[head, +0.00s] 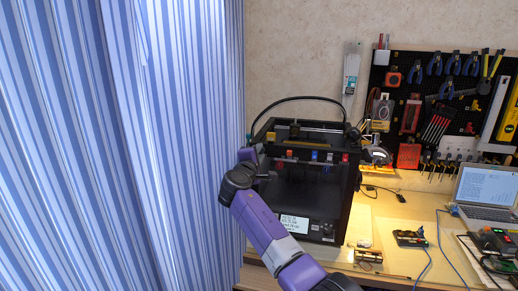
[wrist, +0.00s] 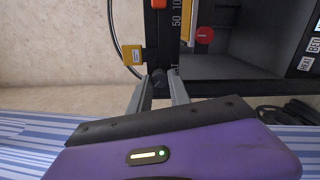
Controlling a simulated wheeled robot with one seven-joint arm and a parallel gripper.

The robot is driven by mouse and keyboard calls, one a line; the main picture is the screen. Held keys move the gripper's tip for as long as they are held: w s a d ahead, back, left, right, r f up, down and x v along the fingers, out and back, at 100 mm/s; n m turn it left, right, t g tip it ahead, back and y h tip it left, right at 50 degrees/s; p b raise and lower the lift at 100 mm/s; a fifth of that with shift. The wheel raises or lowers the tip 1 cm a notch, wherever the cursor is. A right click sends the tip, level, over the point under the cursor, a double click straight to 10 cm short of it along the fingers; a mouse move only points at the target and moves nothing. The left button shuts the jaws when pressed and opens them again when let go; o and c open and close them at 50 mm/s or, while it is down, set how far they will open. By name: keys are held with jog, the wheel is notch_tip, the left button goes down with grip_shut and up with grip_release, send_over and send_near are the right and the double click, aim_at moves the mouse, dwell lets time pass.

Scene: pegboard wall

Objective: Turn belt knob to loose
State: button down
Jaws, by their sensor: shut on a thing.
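The 3D printer (head: 305,185), a black open-fronted box, stands on the workbench in the head view. My gripper (wrist: 158,77) is at the printer's left front edge, and its two grey fingers flank a small dark knob (wrist: 159,84), taken as the belt knob. The fingers are shut on this knob, which is partly hidden between them. In the head view my wrist hides the fingers and the knob.
A red knob (wrist: 204,35) and an orange part (wrist: 159,3) are near the fingers on the printer. A striped curtain (head: 120,140) hangs close on the left. A laptop (head: 485,195) and a pegboard of tools (head: 455,110) are right.

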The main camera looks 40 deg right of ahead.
jog(key=shift+n+p, duration=0.75)
jog(key=shift+n, duration=0.55)
jog(key=shift+f, duration=0.1)
jog(key=c, duration=1.2)
grip_release()
jog(key=shift+a, duration=0.1)
jog(key=v, duration=0.7)
jog(key=shift+s+a, duration=0.2)
jog(key=shift+a, duration=0.1)
